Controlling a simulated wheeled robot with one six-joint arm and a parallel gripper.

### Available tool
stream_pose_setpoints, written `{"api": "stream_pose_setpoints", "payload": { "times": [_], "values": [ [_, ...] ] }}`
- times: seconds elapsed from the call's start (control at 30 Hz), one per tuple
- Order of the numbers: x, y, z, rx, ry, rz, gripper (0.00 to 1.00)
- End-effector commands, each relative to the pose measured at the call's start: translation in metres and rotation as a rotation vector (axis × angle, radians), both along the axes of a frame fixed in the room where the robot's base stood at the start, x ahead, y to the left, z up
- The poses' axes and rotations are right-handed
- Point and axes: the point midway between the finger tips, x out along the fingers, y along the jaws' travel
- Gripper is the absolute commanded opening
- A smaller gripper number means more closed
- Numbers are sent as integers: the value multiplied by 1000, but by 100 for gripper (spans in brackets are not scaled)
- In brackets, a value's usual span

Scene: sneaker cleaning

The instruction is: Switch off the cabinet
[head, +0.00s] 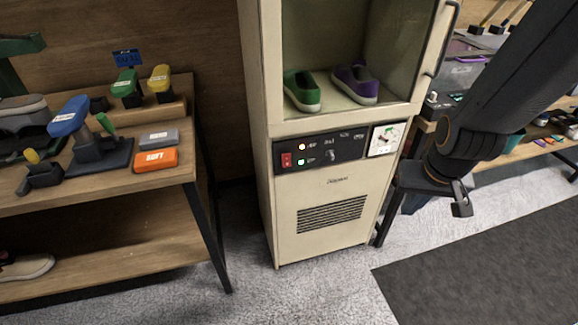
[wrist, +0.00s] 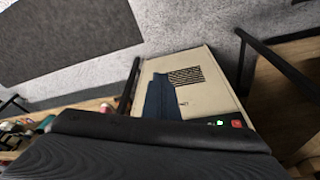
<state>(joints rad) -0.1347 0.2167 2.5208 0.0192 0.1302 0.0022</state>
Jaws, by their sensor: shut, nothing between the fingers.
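The cream cabinet (head: 335,192) stands in the middle of the head view, with a black control panel (head: 322,151) below its window. A red switch (head: 286,160) sits at the panel's left end, beside two small lit lamps (head: 301,153), one orange and one green. A green shoe (head: 302,91) and a purple shoe (head: 355,84) sit inside. My gripper (head: 461,208) is shut and empty, to the right of the cabinet and apart from it. In the wrist view the cabinet (wrist: 213,97) appears inverted, with the red switch (wrist: 237,124) near my dark arm part.
A wooden table (head: 180,172) with colored brushes and an orange block (head: 156,159) stands at left. Another wooden bench (head: 540,143) is at right behind my arm. Grey floor and a dark mat (head: 490,270) lie clear in front.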

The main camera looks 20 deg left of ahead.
Motion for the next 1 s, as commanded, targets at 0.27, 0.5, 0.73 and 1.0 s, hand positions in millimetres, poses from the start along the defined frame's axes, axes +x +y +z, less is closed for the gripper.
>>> {"api": "stream_pose_setpoints", "payload": {
  "times": [0.27, 0.5, 0.73, 1.0],
  "values": [
    [70, 117, -42, 82, -364, 190, 0],
    [74, 210, -56, 192, -659, 326, 0],
    [58, 254, -56, 270, -821, 393, 0],
    [55, 261, -54, 288, -857, 403, 0]
  ]
}}
